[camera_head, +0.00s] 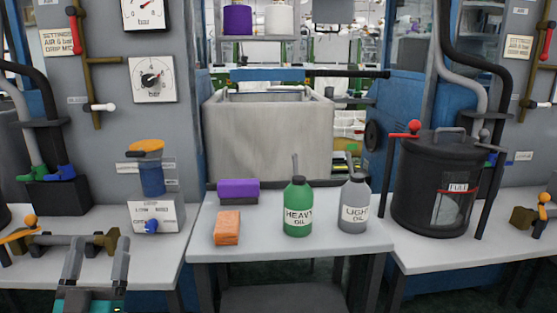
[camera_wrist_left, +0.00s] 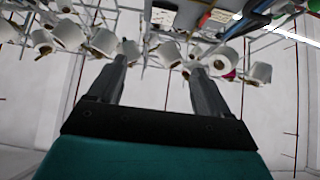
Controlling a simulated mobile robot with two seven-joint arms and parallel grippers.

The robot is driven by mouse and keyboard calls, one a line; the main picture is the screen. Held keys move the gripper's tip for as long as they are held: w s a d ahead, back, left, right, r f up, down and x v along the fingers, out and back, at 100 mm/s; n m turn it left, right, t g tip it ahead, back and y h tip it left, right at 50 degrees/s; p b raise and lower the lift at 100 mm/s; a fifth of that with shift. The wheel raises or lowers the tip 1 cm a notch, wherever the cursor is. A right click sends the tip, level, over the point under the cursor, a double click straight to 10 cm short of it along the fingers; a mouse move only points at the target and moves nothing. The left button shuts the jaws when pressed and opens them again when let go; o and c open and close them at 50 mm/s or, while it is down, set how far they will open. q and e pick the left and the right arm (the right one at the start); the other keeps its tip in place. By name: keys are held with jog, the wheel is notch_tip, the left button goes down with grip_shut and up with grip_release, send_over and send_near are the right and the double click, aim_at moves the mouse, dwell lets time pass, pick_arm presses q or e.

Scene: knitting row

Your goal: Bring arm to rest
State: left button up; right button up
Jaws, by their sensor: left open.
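My left gripper (camera_head: 95,260) shows at the lower left of the head view, in front of the left table. Its two grey fingers point up and stand apart, with nothing between them. The left wrist view shows the same open fingers (camera_wrist_left: 158,85), with several white yarn cones on a rack beyond them. My right gripper is in neither view.
A middle table (camera_head: 262,247) holds a green heavy oil bottle (camera_head: 298,212), a grey light oil bottle (camera_head: 354,205), an orange block (camera_head: 227,228) and a purple block (camera_head: 238,190). A dark lidded bin (camera_head: 425,190) stands right. A blue-cup device (camera_head: 152,180) stands left.

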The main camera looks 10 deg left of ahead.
pick_arm(q)
jog(key=w+d+f+m+g+h, duration=0.3)
jog(key=d+f+g+h, duration=0.4)
jog(key=d+f, duration=0.55)
jog(key=s+d+f+m+g+h, duration=0.35)
jog(key=s+d+f+g, duration=0.45)
jog(key=d, duration=0.5)
jog(key=s+a+r+p, duration=0.1)
jog(key=s+r+p, duration=0.1)
jog(key=r+p, duration=0.4)
jog(key=s+a+r+y+p, duration=0.1)
jog(key=r+p, duration=0.5)
jog(key=p, duration=1)
jog(key=shift+s+a+r+n, duration=0.35)
jog(key=shift+s+a, duration=0.4)
jog(key=shift+s, duration=0.1)
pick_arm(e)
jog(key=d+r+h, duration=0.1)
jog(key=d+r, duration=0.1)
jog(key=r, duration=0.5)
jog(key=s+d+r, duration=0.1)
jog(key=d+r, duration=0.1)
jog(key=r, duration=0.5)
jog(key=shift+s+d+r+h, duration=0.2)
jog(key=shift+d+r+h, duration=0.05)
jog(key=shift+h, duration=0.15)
pick_arm(q)
jog(key=shift+f, duration=0.1)
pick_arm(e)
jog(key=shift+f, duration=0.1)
